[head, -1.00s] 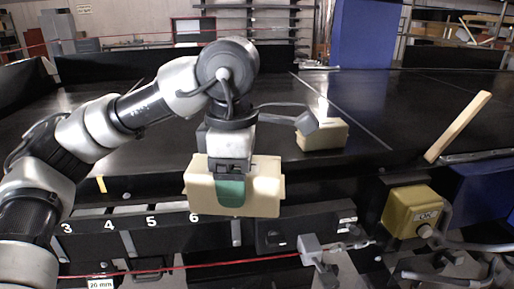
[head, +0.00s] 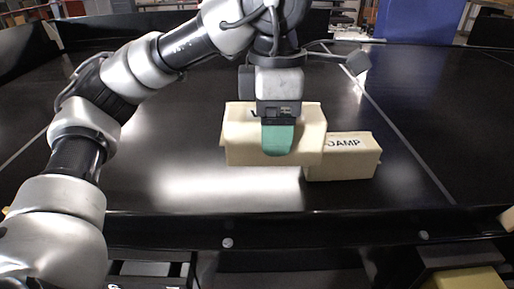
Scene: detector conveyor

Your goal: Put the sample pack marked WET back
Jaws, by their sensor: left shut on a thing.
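My left gripper (head: 277,138) is shut on a cream box-shaped sample pack (head: 240,145), with a green finger pad over its front face. The start of a dark letter, perhaps a W, shows on its top edge; the rest of the marking is hidden by the gripper. A second cream pack (head: 345,163), with lettering that reads like DAMP, sits on the black belt (head: 130,150) just right of the held pack. The held pack overlaps its left end in the picture. I cannot tell if they touch, or if the held pack clears the belt. My right gripper is out of view.
The belt is clear left of the packs and beyond the seam line (head: 405,145) on the right. An open-topped compartment (head: 150,270) lies below the belt's front edge. A yellow thing (head: 465,280) shows at the bottom right.

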